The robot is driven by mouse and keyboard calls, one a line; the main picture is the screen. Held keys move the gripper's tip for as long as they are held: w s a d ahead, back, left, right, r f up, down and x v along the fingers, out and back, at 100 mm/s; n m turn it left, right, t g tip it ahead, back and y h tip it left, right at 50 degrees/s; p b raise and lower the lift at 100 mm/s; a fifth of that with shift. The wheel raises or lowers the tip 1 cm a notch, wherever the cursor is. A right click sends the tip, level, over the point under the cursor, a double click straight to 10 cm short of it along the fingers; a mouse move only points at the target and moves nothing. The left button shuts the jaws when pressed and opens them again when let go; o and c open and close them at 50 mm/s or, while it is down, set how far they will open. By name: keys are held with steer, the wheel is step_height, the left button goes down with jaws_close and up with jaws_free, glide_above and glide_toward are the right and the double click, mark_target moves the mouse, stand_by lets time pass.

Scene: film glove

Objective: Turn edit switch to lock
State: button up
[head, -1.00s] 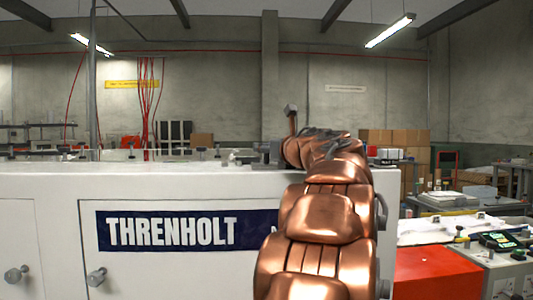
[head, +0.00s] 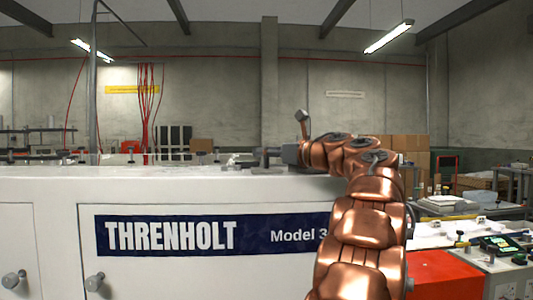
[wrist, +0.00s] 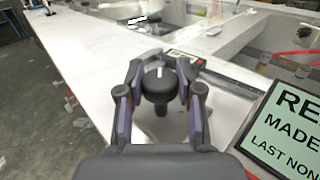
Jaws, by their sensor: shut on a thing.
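A round black knob (wrist: 159,80) with a white pointer mark, likely the edit switch, sits near the middle of the wrist view. Its mark points almost straight away from me. My gripper (wrist: 159,82) is around it, one finger on each side, shut on it. A dark stem or handle shows just below the knob. No lock or edit lettering is readable at the knob. In the head view my gripper (head: 258,160) is at the top of the white Threnholt cabinet (head: 180,275); the knob cannot be made out there.
A tilted display (wrist: 292,130) with large dark letters stands right of my gripper in the wrist view. A dark bar-like device (wrist: 184,60) lies just beyond the knob. The pale top left of the knob is mostly clear. A red unit (head: 447,275) stands right of the cabinet.

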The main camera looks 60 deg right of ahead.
stand_by(0.3)
steer(key=o, duration=1.2)
steer(key=shift+s, duration=0.1)
steer(key=s, duration=0.4)
steer(key=s+a, duration=0.1)
steer(key=s, duration=0.6)
steer(key=shift+s+a, duration=0.15)
steer(key=shift+s, duration=0.25)
steer(key=shift+w, duration=0.1)
